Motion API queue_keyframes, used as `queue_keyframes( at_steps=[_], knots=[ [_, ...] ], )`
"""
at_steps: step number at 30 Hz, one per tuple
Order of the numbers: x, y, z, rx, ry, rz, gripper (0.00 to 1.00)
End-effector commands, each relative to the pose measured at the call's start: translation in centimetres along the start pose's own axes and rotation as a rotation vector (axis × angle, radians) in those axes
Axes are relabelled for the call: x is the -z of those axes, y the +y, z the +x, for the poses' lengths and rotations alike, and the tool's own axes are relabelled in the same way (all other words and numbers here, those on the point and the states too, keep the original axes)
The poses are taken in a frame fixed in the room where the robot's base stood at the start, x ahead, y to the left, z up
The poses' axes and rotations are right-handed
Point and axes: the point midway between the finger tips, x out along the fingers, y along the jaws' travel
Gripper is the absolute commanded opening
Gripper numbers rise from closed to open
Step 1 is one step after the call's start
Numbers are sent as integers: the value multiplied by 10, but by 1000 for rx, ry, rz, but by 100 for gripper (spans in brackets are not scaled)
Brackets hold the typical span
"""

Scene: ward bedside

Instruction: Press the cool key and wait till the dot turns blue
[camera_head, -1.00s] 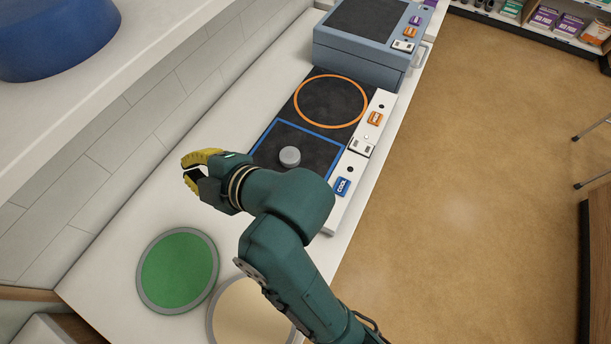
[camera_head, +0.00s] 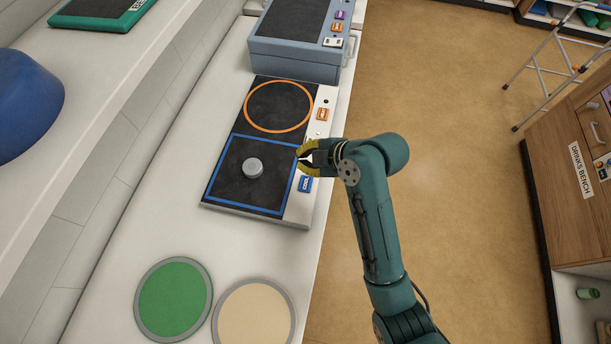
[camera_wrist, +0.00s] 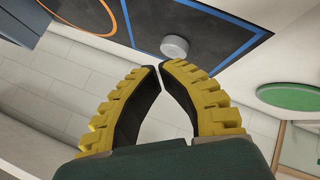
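The blue cool key (camera_head: 305,184) is on the white strip at the right edge of the two-zone plate, beside the blue-outlined square (camera_head: 222,184). My gripper (camera_head: 303,155) is over that strip, just above the cool key in the head view, and hides part of the strip, where no status dot can be made out. In the wrist view my gripper's yellow fingertips (camera_wrist: 160,66) nearly meet, with a small gap and nothing held. A grey round puck (camera_head: 253,168) sits inside the blue square; it also shows in the wrist view (camera_wrist: 174,47).
The orange key (camera_head: 322,114) is beside the orange-ringed zone (camera_head: 278,106). A blue-grey box unit (camera_head: 295,58) stands behind. A green disc (camera_head: 174,299) and a beige disc (camera_head: 254,314) lie in front on the counter. The floor to the right is open.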

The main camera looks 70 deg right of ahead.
Motion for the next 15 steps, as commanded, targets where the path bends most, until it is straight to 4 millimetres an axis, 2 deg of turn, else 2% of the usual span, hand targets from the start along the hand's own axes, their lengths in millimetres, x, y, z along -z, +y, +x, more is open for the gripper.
queue_keyframes(
  at_steps=[8,15],
  knots=[
    [-4,-4,6,0,0,-1,0],
    [-20,-21,29,0,0,-1,0]
  ],
)
